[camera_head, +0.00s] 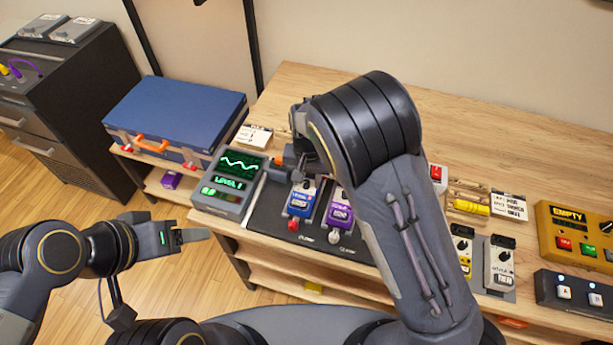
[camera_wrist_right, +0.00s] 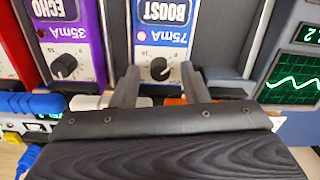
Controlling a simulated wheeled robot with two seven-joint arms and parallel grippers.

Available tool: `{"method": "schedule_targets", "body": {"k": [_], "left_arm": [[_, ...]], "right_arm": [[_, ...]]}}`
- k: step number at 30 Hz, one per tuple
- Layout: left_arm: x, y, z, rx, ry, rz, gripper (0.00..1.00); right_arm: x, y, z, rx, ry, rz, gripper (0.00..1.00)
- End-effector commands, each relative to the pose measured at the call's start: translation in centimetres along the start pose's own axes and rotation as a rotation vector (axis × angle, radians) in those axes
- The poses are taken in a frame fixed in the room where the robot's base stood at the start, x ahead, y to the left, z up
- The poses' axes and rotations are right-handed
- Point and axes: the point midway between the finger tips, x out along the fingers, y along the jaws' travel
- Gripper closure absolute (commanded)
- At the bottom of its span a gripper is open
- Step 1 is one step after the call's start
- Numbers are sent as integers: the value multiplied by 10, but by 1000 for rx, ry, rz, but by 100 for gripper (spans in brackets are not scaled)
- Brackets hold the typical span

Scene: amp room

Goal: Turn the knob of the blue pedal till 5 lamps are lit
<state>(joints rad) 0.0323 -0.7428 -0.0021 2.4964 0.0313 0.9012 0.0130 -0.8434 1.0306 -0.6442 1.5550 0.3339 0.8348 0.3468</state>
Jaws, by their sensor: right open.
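The blue pedal (camera_head: 301,199), marked BOOST, stands on a dark board on the wooden bench; it also shows in the right wrist view (camera_wrist_right: 162,22). Its black knob (camera_wrist_right: 160,69), with a white pointer, lies between the fingertips of my right gripper (camera_wrist_right: 160,76). The gripper is open, one finger on each side of the knob; I cannot tell whether either touches. In the head view the knob is mostly hidden by my right wrist. My left gripper (camera_head: 190,237) is off the bench's front left, apparently empty.
A purple ECHO pedal (camera_head: 339,213) stands right beside the blue one. A grey and a yellow pedal (camera_head: 462,249) stand farther right. A blue case (camera_head: 175,112) lies at the left. The back of the bench is clear.

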Motion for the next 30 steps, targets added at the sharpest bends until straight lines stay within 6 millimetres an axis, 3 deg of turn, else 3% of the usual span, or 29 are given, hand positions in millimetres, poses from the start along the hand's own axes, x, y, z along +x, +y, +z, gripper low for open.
{"method": "schedule_targets", "body": {"k": [1, 10, 20, 30], "left_arm": [[0, 0, 0, 0, 0, 0, 37], [0, 0, 0, 0, 0, 0, 37], [-1, 0, 0, 0, 0, 0, 37], [-4, 2, -2, 0, 0, 0, 37]], "right_arm": [[0, 0, 0, 0, 0, 0, 63], [0, 0, 0, 0, 0, 0, 100], [-1, 0, 0, 42, 1, 0, 100], [-2, 0, 0, 269, 7, -1, 100]]}}
